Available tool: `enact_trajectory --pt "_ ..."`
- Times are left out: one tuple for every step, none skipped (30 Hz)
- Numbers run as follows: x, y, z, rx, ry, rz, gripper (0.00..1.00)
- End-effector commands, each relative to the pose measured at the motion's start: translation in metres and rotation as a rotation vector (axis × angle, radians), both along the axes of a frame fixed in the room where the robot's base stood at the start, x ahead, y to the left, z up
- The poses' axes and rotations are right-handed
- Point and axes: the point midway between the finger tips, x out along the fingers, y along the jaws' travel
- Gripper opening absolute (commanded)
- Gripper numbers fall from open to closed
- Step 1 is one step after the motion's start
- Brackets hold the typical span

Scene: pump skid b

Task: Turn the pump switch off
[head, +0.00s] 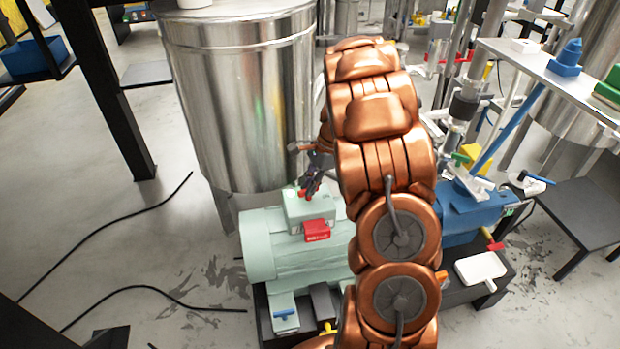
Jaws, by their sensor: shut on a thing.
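The pale green pump motor (262,245) lies at the lower middle in the head view, with a pale green box (294,208) on top. A small red part (304,193), which looks like the pump switch's handle, shows at the top of this box. My gripper (309,186) is small and dark here. It reaches down over the box from behind my copper arm and is shut on the red part. Its fingertips partly hide the handle, so I cannot tell which way it is turned. A red tag (317,231) with white lettering sits on the box's front.
A tall steel tank (240,95) stands just behind the motor. A shelf (535,62) stands at upper right. Black cables (105,232) lie on the left floor.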

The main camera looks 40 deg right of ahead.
Motion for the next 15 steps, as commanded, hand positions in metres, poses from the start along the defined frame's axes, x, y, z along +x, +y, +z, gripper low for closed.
enact_trajectory --pt "0.0013 0.0024 0.0047 0.006 0.002 0.046 0.0" --pt "0.0014 0.0026 0.0041 0.007 0.002 0.075 0.0" --pt "0.0014 0.0024 0.0034 0.007 0.002 0.111 0.0" --pt "0.0015 0.0023 0.003 0.006 0.003 0.141 0.0" --pt "0.002 0.0024 0.0029 0.005 0.001 0.171 0.0" --pt "0.0026 0.002 0.0031 0.004 -0.001 0.208 0.0" --pt "0.0028 0.0016 0.0032 0.003 -0.002 0.236 0.0" --pt "0.0034 0.0017 0.0033 0.003 -0.003 0.264 0.0" --pt "0.0034 0.0018 0.0029 0.003 -0.001 0.304 0.0" --pt "0.0033 0.0021 0.0026 0.004 -0.001 0.332 0.0" --pt "0.0029 0.0021 0.002 0.004 0.001 0.361 0.0" --pt "0.0029 0.0028 0.0015 0.006 0.001 0.399 0.0" --pt "0.0027 0.0028 0.0012 0.007 0.002 0.428 0.0" --pt "0.0029 0.0028 0.0012 0.008 0.001 0.455 0.0" --pt "0.003 0.0026 0.0012 0.006 0.001 0.493 0.0"
